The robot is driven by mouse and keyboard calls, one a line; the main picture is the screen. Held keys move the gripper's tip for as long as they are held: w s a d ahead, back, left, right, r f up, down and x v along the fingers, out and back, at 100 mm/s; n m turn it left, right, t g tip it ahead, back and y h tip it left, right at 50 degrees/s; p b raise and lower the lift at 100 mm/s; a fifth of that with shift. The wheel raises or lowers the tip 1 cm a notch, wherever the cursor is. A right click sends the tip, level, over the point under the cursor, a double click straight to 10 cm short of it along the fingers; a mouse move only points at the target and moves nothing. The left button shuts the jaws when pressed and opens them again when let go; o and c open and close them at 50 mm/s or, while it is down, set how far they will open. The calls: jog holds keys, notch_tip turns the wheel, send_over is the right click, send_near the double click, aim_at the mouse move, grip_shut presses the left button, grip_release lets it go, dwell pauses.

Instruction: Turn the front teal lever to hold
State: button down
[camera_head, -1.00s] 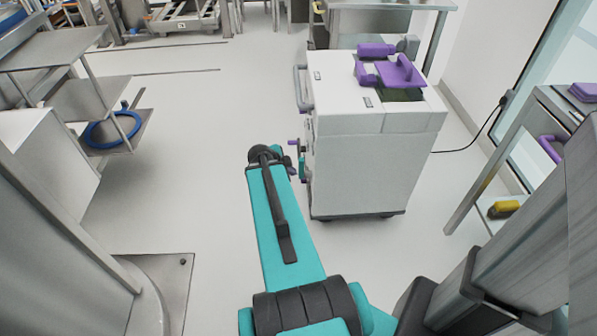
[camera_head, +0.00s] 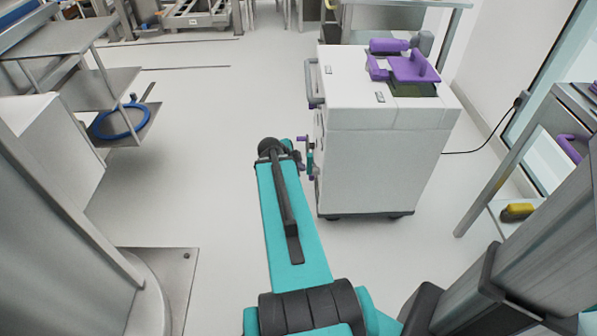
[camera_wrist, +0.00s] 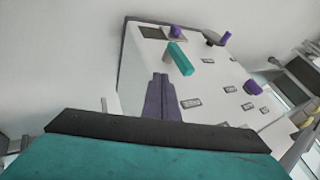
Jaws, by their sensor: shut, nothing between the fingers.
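The teal lever (camera_wrist: 180,57) stands out from a white panel in the wrist view, near the panel's top. My gripper (camera_wrist: 160,80) shows as two dark purple-grey fingers, shut together with nothing between them. In the picture its tips lie just below and left of the lever, with a small gap. I cannot tell the depth between them. In the head view a teal part (camera_head: 309,160) shows on the left side of the white cart, just right of my arm's end. My fingers are hidden there.
Purple knobs (camera_wrist: 253,87) and several small label plates (camera_wrist: 191,103) are on the panel around the lever. In the head view the white cart (camera_head: 375,165) carries purple items (camera_head: 412,68) on top. A metal table (camera_head: 550,115) stands at right. Floor left of my arm is clear.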

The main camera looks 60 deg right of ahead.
aim_at(308, 162)
jog(key=shift+d+f+b, duration=0.3)
jog(key=shift+f+b, duration=0.25)
jog(key=shift+b, duration=0.55)
jog(key=shift+w+d+f+b, duration=0.35)
jog(key=shift+d+f+b, duration=0.3)
jog(key=shift+d+f, duration=0.5)
jog(key=shift+w+d+f+b, duration=0.3)
jog(key=shift+d+f+b, duration=0.45)
jog(key=shift+d, duration=0.7)
jog(key=shift+w+d+f+b, duration=0.35)
jog(key=shift+d+f+b, duration=0.25)
jog(key=shift+d+f, duration=0.55)
jog(key=shift+d+r, duration=0.15)
jog(key=shift+w+d+r+p, duration=0.15)
jog(key=shift+d+p, duration=0.05)
jog(key=shift+p, duration=0.3)
